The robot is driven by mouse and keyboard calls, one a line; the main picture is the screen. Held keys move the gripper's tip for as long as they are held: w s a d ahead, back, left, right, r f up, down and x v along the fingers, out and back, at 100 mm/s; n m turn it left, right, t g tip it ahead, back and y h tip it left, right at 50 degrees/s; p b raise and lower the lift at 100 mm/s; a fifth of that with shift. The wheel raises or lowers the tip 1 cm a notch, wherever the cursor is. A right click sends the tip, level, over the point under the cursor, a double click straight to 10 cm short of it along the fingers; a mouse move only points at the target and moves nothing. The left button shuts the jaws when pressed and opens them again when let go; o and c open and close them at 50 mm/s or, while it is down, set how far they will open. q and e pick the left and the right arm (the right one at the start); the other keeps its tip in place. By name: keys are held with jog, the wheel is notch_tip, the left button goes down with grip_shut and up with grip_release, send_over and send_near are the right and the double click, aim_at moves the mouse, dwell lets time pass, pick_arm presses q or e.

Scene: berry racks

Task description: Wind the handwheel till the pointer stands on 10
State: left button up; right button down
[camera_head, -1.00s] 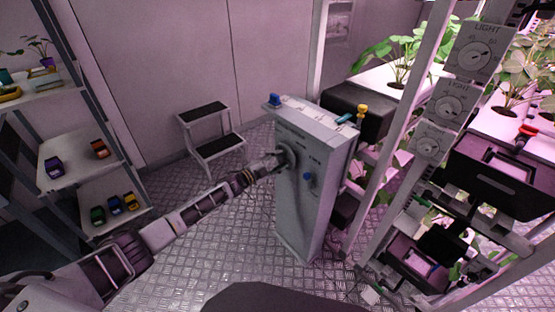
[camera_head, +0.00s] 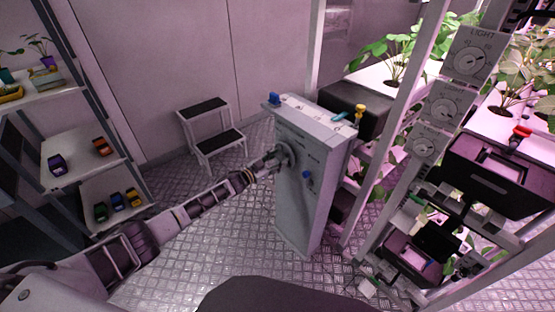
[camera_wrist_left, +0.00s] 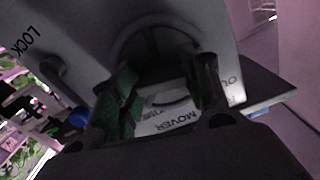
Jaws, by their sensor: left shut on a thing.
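The handwheel (camera_head: 288,154) is a round grey wheel on the front of a tall grey cabinet (camera_head: 303,200). My left gripper (camera_head: 272,161) reaches it from the left and is shut on it, at the wheel's left side in the head view. In the left wrist view, my left gripper's fingers (camera_wrist_left: 168,92) stand in front of the wheel's dark curved rim (camera_wrist_left: 150,32). A pale label (camera_wrist_left: 170,120) with lettering such as "MOVER" shows between and below the fingers. The pointer and the number it stands on cannot be made out. My right gripper is out of view.
A blue knob (camera_head: 307,175) sits on the cabinet right of the wheel. A step stool (camera_head: 207,131) stands behind my left arm. Plant racks with light dials (camera_head: 447,102) fill the right. The floor before the cabinet is clear.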

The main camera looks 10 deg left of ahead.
pick_arm(q)
jog(key=shift+f+n, duration=0.1)
jog(key=shift+n, duration=0.2)
jog(key=o, duration=1)
jog(key=shift+v, duration=6)
